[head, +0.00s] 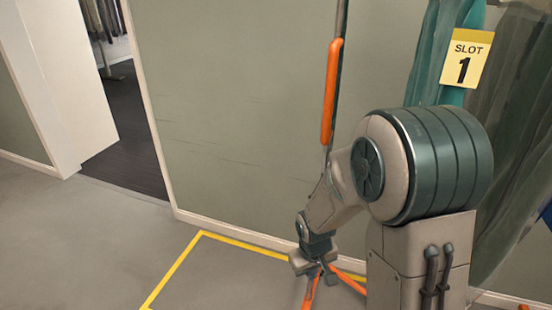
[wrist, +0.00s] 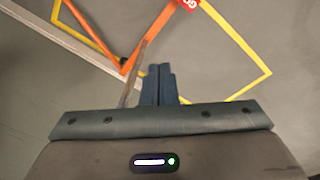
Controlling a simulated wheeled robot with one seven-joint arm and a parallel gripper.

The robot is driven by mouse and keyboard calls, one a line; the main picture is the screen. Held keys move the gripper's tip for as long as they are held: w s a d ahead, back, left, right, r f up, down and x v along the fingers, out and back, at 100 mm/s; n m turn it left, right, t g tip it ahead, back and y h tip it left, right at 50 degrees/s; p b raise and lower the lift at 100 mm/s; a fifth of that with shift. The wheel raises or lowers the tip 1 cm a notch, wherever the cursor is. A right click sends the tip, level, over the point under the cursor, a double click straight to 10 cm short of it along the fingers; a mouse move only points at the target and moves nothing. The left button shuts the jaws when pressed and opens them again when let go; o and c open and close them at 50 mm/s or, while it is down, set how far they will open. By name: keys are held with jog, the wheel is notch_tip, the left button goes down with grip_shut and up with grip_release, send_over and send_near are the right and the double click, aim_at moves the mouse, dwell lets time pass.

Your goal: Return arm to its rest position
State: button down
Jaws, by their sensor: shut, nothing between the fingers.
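My gripper (head: 321,268) hangs low at the end of my bent arm, in the lower middle of the head view. In the wrist view its two dark blue fingers (wrist: 158,84) are together with nothing between them. In the head view it overlaps the splayed orange feet (head: 347,283) of the garment rail. I cannot tell whether it touches them. The rail's upright post (head: 331,95), with an orange sleeve, rises behind my arm. The wrist view shows orange bars (wrist: 151,37) and a thin post (wrist: 134,76) close beside the fingers.
Yellow floor tape (head: 172,270) marks an area around the rail's feet. A yellow "SLOT 1" sign (head: 464,57) hangs by green garments (head: 428,50) at the right. A doorway (head: 125,130) opens at the left. The grey floor at front left is clear.

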jog(key=s+d+r+m+p, duration=0.1)
jog(key=s+r+p, duration=0.3)
jog(key=r, duration=0.9)
jog(key=s+d+r+m+t+p, duration=0.1)
jog(key=s+d+r+m+p, duration=0.1)
jog(key=s+r+p, duration=0.3)
jog(key=s+d+r+m+p, duration=0.1)
jog(key=s+r+p, duration=0.3)
jog(key=r+p, duration=0.6)
notch_tip(320, 180, up, 11)
jog(key=shift+s+d+r+m, duration=0.1)
jog(key=shift+s+d+m, duration=0.2)
jog(key=shift+d, duration=0.6)
